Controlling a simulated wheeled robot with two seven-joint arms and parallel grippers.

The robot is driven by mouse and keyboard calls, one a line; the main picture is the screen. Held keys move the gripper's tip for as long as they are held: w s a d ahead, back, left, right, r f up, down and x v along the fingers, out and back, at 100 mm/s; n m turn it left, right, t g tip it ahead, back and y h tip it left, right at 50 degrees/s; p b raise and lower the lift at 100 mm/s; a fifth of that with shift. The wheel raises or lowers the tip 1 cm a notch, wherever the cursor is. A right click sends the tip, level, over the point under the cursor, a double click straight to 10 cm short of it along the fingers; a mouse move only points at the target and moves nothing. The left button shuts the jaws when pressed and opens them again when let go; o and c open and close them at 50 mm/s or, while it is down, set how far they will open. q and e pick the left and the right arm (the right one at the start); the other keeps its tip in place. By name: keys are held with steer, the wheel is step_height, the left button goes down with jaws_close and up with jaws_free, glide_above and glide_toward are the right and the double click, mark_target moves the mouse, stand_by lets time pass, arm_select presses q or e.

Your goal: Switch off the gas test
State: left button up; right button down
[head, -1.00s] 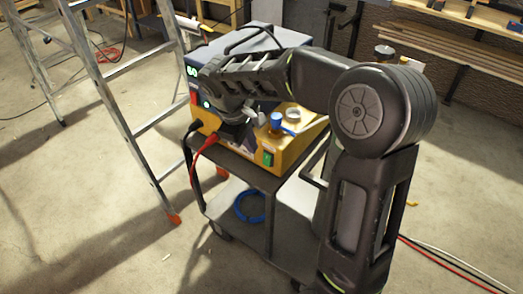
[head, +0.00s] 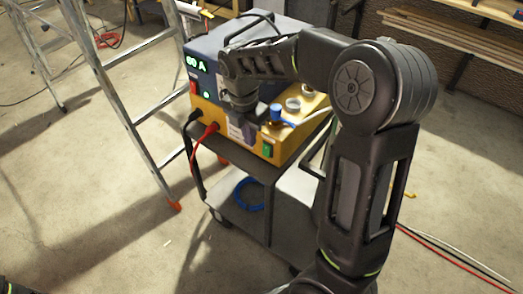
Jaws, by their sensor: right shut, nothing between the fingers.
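A welding machine stands on a cart: a dark blue-grey upper box (head: 205,45) with a lit green display (head: 198,63) reading "60 A" and a red switch (head: 194,88), on a yellow lower unit (head: 289,144). A green rocker switch (head: 267,150) sits at the right end of the yellow front. I cannot read which control is labelled gas test. My right gripper (head: 246,122) is shut and empty, pointing down in front of the yellow unit, left of the green switch. It hides part of the front panel; contact cannot be told. My left gripper is not in view.
A blue-capped fitting (head: 276,112) and a pale ring (head: 293,104) are on the yellow unit. Black and red (head: 209,130) cables plug in at its left. An aluminium ladder (head: 130,110) stands close on the left. A blue hose coil (head: 248,194) lies on the cart's lower shelf.

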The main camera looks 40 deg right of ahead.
mark_target(266, 150)
steer(key=shift+f, duration=0.1)
steer(key=d+f, duration=0.1)
steer(key=f, duration=0.2)
steer(key=d+f+p, duration=0.1)
steer(key=f, duration=0.2)
steer(key=w+d+f, duration=0.1)
steer(key=f, duration=0.3)
steer(key=shift+d, duration=0.4)
steer(key=shift+w+d+f+p, duration=0.2)
steer(key=shift+d+p, duration=0.1)
steer(key=shift+d, duration=0.2)
